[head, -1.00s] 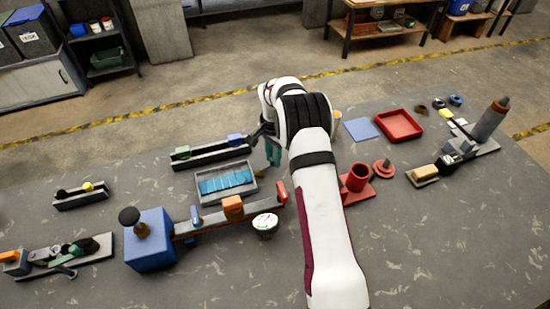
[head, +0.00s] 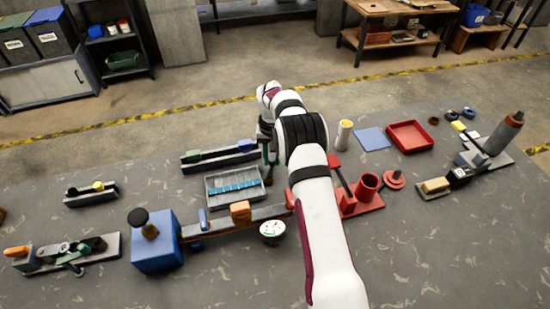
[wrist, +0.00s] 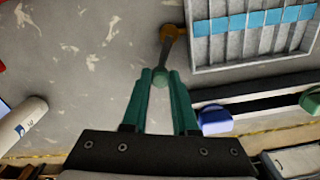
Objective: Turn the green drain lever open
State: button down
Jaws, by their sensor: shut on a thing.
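In the wrist view, the green drain lever (wrist: 165,56) has a dark arm running from an orange-brown pivot beside the grey tray (wrist: 200,52) to a greenish knob. My gripper (wrist: 160,76) has green fingers closed on that knob end. The tray has light slots with teal patches. In the head view, my gripper (head: 268,153) is at the right end of the tray (head: 211,193). My arm and fingers largely hide the lever there.
A rail (head: 221,158) with blue and green blocks lies just behind the tray. A white cylinder (head: 344,137) and a red fixture (head: 366,190) stand to the right. A blue box with a long rail (head: 155,250) is in front, with a small bowl (head: 272,232).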

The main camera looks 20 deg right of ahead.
aim_at(270, 159)
jog(key=shift+a+n, duration=0.2)
jog(key=shift+n, duration=0.3)
jog(key=shift+w+a, duration=0.1)
jog(key=c, duration=0.7)
grip_release()
notch_tip(270, 159, up, 16)
jog(key=shift+f, duration=0.1)
